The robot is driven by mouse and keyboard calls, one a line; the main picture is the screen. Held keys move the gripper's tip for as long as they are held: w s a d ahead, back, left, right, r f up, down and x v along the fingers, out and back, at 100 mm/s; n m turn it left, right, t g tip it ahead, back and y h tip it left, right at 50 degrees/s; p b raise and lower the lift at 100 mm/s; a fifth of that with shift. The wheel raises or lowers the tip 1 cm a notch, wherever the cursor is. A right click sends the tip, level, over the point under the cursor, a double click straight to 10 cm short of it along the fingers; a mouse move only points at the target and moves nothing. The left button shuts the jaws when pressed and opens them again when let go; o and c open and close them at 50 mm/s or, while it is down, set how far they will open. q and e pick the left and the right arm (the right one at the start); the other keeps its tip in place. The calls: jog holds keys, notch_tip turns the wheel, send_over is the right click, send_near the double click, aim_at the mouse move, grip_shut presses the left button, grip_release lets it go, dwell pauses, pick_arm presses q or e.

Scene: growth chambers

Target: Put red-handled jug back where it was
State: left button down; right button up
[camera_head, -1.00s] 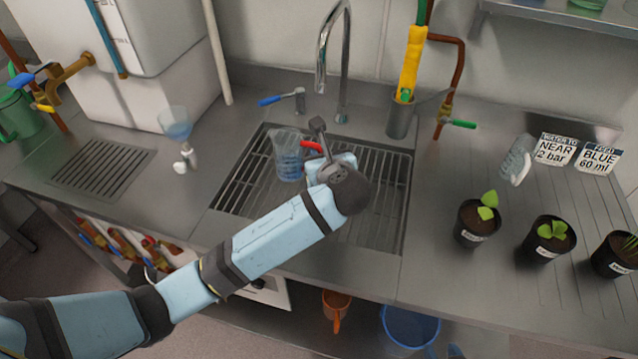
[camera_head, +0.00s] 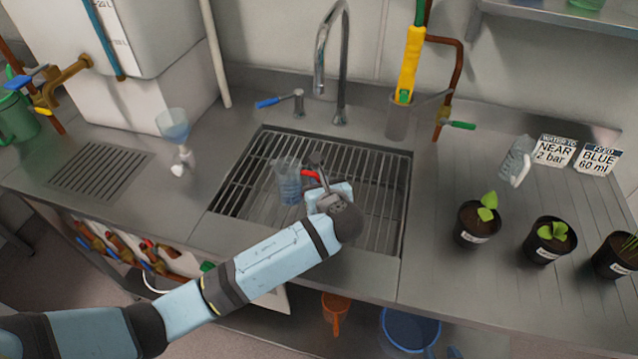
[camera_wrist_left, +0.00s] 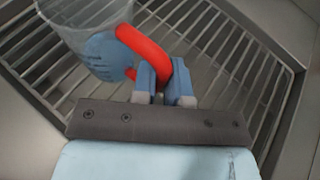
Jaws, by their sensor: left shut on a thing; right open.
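The red-handled jug (camera_head: 288,184) is clear with blue markings, over the slatted sink grate (camera_head: 262,158). My left gripper (camera_head: 318,180) is shut on its red handle, coming from the right side of the jug. In the left wrist view the jug (camera_wrist_left: 92,40) is at upper left, and the fingers of my left gripper (camera_wrist_left: 163,85) close around the lower part of the handle. The jug looks roughly upright. I cannot tell whether its base touches the grate. My right gripper is not in view.
A tall faucet (camera_head: 342,70) and a blue-handled lever (camera_head: 282,100) stand behind the grate. A funnel (camera_head: 174,125) stands to the left. Potted seedlings (camera_head: 478,222), a clear jug (camera_head: 516,160) and two signs (camera_head: 553,149) are on the right counter.

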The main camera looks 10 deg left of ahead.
pick_arm(q)
jog(key=c, duration=1.1)
grip_release()
jog(key=shift+f, duration=0.1)
jog(key=shift+c, duration=0.2)
jog(key=v, duration=1.2)
jog(key=shift+r, duration=0.25)
